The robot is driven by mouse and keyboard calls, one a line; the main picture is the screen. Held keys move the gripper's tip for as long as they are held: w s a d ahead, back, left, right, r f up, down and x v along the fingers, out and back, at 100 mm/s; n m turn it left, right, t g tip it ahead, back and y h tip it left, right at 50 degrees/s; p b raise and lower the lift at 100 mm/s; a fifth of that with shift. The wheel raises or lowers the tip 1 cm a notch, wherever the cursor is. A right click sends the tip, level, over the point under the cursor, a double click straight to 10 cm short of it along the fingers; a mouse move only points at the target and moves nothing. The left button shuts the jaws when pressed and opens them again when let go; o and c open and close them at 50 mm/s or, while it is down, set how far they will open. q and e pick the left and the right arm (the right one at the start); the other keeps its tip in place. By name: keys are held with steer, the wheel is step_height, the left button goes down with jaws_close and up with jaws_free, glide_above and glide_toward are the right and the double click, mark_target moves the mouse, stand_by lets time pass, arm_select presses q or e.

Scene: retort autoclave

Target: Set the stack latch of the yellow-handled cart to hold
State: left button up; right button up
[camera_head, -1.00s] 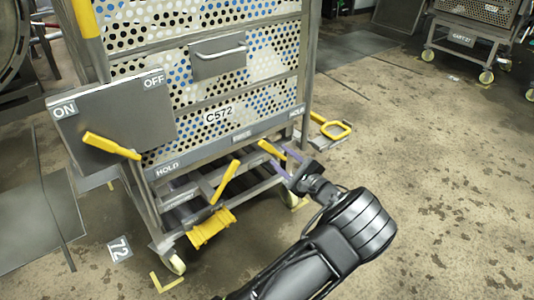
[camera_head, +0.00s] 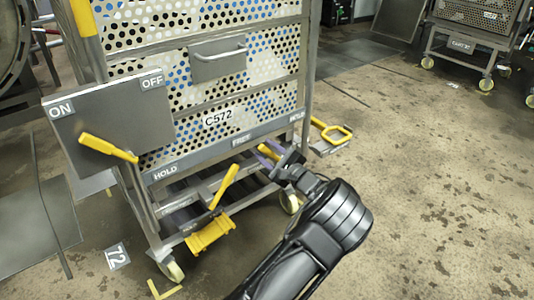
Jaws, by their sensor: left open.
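The cart C572 (camera_head: 218,118) has a perforated body and a yellow upright handle (camera_head: 83,17) at upper left. Its lower rail (camera_head: 205,154) reads HOLD at the left, FREE in the middle and apparently HOLD at the right. A yellow lever (camera_head: 268,152) lies under the right part of the rail, partly hidden by my left gripper (camera_head: 274,161). The gripper is open, its purple-edged fingers close to this lever; I cannot tell whether they touch. Another yellow lever (camera_head: 224,185) tilts up under the rail, left of the gripper. My right gripper is out of view.
A panel marked ON and OFF (camera_head: 125,112) with a yellow lever (camera_head: 108,148) stands at the cart's left.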

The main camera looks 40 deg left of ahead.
arm_select(q)
steer(key=shift+c, duration=0.2)
jaws_close()
stand_by(1.1)
